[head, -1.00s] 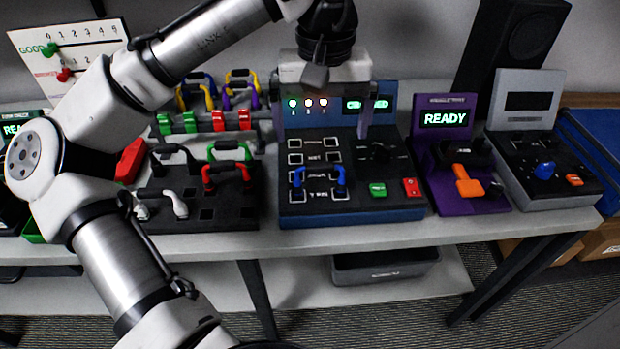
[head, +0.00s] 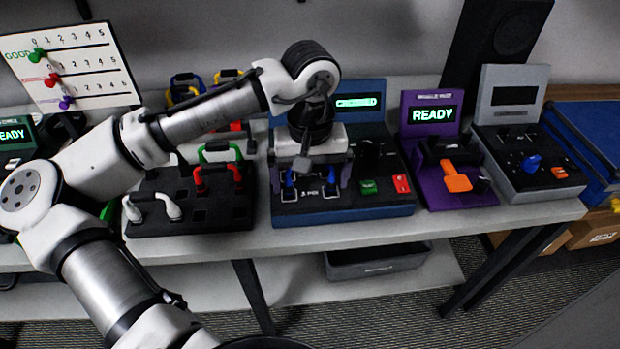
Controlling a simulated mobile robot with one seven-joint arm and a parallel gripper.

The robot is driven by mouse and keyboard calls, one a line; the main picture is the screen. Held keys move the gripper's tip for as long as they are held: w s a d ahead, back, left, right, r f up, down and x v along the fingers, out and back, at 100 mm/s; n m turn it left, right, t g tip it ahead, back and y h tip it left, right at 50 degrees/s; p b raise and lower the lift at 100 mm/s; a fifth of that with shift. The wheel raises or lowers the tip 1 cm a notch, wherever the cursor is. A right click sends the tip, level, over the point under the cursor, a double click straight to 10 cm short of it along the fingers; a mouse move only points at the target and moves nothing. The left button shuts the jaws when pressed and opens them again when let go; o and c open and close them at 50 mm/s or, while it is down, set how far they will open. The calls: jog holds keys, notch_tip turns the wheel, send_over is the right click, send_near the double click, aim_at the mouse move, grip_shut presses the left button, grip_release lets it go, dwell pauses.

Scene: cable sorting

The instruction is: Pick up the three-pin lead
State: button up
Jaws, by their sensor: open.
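A short blue lead (head: 290,178) is plugged into the front of the blue test station (head: 345,212). I cannot count its pins, so I cannot tell whether it is the three-pin one. My gripper (head: 311,184) points down over it, open, with one finger at each side of the lead. The gripper hides the lead's middle, and I cannot tell whether the fingers touch it.
A purple station (head: 455,186) reading READY and a grey station (head: 528,165) with a blue knob stand to the right. A peg board (head: 85,62) is at the back left. The table's front strip is clear.

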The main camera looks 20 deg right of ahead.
jog(key=c, duration=0.9)
jog(key=shift+r, duration=0.1)
notch_tip(320, 180, up, 23)
jog(key=p, duration=0.3)
jog(key=shift+p, duration=0.3)
jog(key=shift+w+a+f, duration=0.1)
jog(key=shift+f, duration=0.1)
